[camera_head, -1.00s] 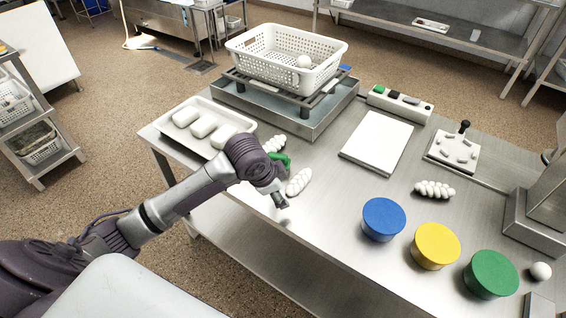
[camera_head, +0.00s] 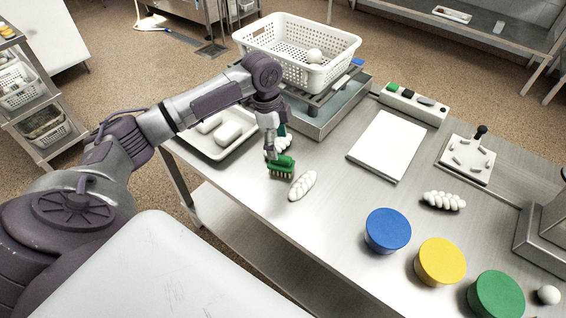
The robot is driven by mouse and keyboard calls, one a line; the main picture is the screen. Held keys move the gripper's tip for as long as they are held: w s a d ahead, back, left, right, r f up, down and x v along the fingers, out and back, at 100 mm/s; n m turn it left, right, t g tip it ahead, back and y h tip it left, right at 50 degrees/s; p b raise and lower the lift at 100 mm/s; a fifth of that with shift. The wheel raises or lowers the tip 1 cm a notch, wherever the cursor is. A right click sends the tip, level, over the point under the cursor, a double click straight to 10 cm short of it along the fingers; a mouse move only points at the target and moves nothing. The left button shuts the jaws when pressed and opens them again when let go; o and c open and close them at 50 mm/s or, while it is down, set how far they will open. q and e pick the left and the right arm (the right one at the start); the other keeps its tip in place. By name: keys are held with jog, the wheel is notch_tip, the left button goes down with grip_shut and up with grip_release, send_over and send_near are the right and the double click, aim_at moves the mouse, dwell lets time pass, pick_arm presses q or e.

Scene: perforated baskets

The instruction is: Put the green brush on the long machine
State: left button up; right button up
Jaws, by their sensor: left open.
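The green brush (camera_head: 284,170) has pale bristles facing down and is at the table's near left edge, beside a white braided loaf. My left gripper (camera_head: 271,152) is open, pointing down at the brush's upper left side. Its fingertips overlap the brush, and I cannot tell whether they touch it. A long white box (camera_head: 412,103) with green, black and grey parts on top, which looks like the long machine, lies at the table's back edge. My right gripper is not in view.
A white perforated basket (camera_head: 261,48) stands on a metal frame behind my left arm. A white tray (camera_head: 202,147) is to the left. A white board (camera_head: 388,146) lies mid-table. Blue (camera_head: 387,229), yellow (camera_head: 440,260) and green (camera_head: 496,294) round tubs line the near right.

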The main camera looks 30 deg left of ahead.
aim_at(282, 164)
pick_arm(q)
jog(key=f, duration=0.3)
jog(key=d+f, duration=0.1)
jog(key=f, duration=0.5)
jog(key=shift+w+d+p, duration=0.15)
jog(key=shift+w+p, duration=0.15)
jog(key=shift+p, duration=0.05)
jog(key=c, duration=1.4)
jog(key=shift+r, duration=0.15)
